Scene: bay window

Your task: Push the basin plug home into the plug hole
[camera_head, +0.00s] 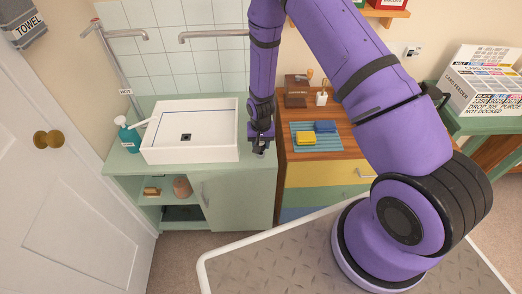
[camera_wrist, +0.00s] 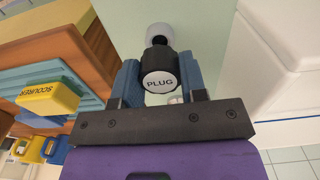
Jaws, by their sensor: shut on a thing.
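The white rectangular basin (camera_head: 190,152) sits on the green counter, with the dark plug hole (camera_head: 186,137) in its floor. My gripper (camera_head: 258,147) is just right of the basin, over the counter's right end. In the wrist view my gripper (camera_wrist: 160,75) has its two blue fingers on either side of the plug (camera_wrist: 159,82), shut on it. The plug has a round pale top marked PLUG, a black body and a pale rounded far end. The basin's edge (camera_wrist: 285,55) shows at right in the wrist view. The plug is too small to make out in the head view.
A teal soap bottle (camera_head: 127,135) stands left of the basin. Right of my gripper, a wooden-topped cabinet holds a blue striped mat (camera_head: 297,128) with a yellow scourer (camera_head: 306,138) and a blue one (camera_head: 325,126).

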